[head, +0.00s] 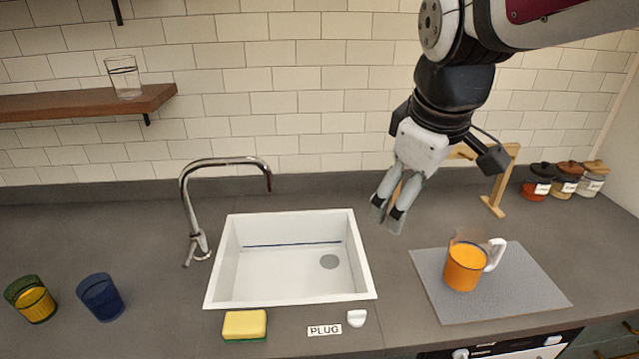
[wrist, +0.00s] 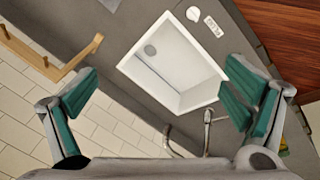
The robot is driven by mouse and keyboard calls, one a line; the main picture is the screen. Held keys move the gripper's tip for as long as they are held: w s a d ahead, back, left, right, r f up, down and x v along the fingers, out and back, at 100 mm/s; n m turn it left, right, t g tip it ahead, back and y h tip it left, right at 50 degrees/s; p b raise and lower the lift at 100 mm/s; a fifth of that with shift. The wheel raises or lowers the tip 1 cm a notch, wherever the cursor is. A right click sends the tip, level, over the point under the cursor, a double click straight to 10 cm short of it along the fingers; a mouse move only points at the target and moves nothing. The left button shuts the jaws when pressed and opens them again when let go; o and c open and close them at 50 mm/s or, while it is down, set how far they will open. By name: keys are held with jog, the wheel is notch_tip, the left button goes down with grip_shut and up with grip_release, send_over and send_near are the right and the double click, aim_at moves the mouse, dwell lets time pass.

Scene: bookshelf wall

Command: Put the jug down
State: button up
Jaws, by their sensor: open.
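The jug (head: 464,266) stands upright on the grey mat (head: 525,286) to the right of the sink. It looks clear with orange contents and has a white handle on its right side. My gripper (head: 388,215) is open and empty, in the air above the counter between the sink and the wooden stand. It is up and to the left of the jug, well apart from it. In the wrist view my gripper (wrist: 158,112) shows its green finger pads spread wide with nothing between them. The jug is not in the wrist view.
The white sink (head: 290,285) and chrome tap (head: 190,210) are left of the mat. A wooden stand (head: 495,195) and several lidded jars (head: 565,182) are at the back right. A sponge (head: 245,325), a plug (head: 356,318) and two glasses (head: 101,297) are along the front and left.

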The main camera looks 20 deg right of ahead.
jog(key=s+a+m+t+y, duration=0.1)
jog(key=s+a+m, duration=0.4)
jog(key=s+a, duration=0.1)
jog(key=shift+s+a+f+m+t, duration=0.15)
jog(key=shift+s+a+m+t, duration=0.25)
jog(key=shift+s, duration=0.45)
dwell(0.4)
